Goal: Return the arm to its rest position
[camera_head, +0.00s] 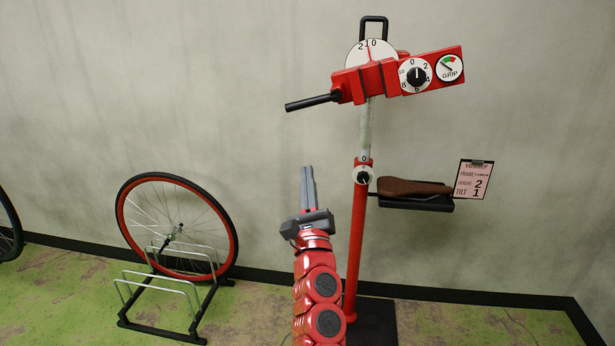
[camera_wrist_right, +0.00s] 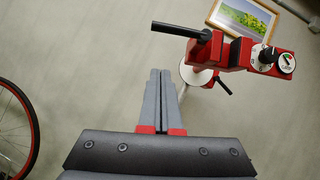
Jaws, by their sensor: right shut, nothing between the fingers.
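My right gripper (camera_head: 309,188) is raised in front of the red repair stand (camera_head: 356,240), a little left of its post in the head view. Its two grey fingers are together and hold nothing. In the right wrist view the shut fingers (camera_wrist_right: 160,80) point toward the wall, below and left of the stand's clamp head (camera_wrist_right: 240,55). The gripper appears clear of the stand. My red right arm (camera_head: 318,290) reaches up from the bottom middle of the head view. My left gripper is not in view.
The stand's red clamp head (camera_head: 375,80) has dials and a black handle (camera_head: 312,102). A brown saddle (camera_head: 412,187) lies on a side shelf by a sign (camera_head: 473,180). A red-rimmed wheel (camera_head: 178,226) stands in a floor rack (camera_head: 160,318) at left. The wall is behind.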

